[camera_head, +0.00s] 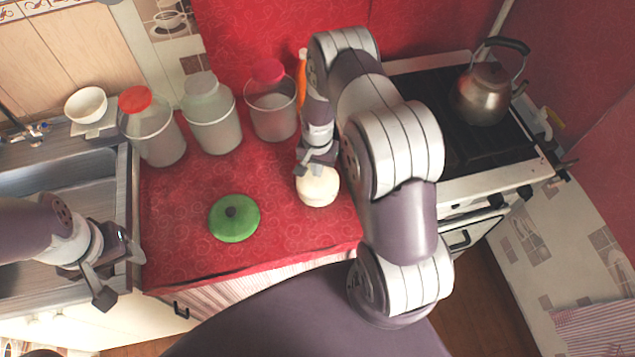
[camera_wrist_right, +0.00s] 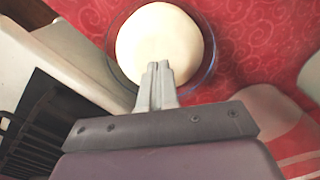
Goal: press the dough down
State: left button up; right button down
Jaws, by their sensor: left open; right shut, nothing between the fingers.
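The dough (camera_head: 318,188) is a pale, domed round on the red counter near the stove. In the right wrist view the dough (camera_wrist_right: 160,42) sits in a clear glass bowl (camera_wrist_right: 212,62). My right gripper (camera_head: 314,170) is shut and empty, with its fingertips at the edge of the dough. In the right wrist view the closed fingers (camera_wrist_right: 157,78) overlap the dough's near edge; I cannot tell if they touch it. My left gripper (camera_head: 122,272) is open and empty, near the sink's right edge, away from the dough.
A green lid (camera_head: 234,218) lies left of the dough. Three jars, one red-lidded (camera_head: 152,128), one grey-lidded (camera_head: 211,115) and one pink-lidded (camera_head: 271,105), stand behind, beside an orange bottle (camera_head: 302,75). A kettle (camera_head: 484,95) is on the stove (camera_head: 425,100). The front counter is clear.

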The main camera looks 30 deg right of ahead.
aim_at(317, 182)
jog(key=shift+f, duration=0.15)
dwell(0.3)
jog(key=shift+f+b, duration=0.65)
jog(key=shift+f+b, duration=0.55)
jog(key=shift+f, duration=0.1)
dwell(5.0)
notch_tip(317, 182, up, 9)
jog(key=p, duration=0.7)
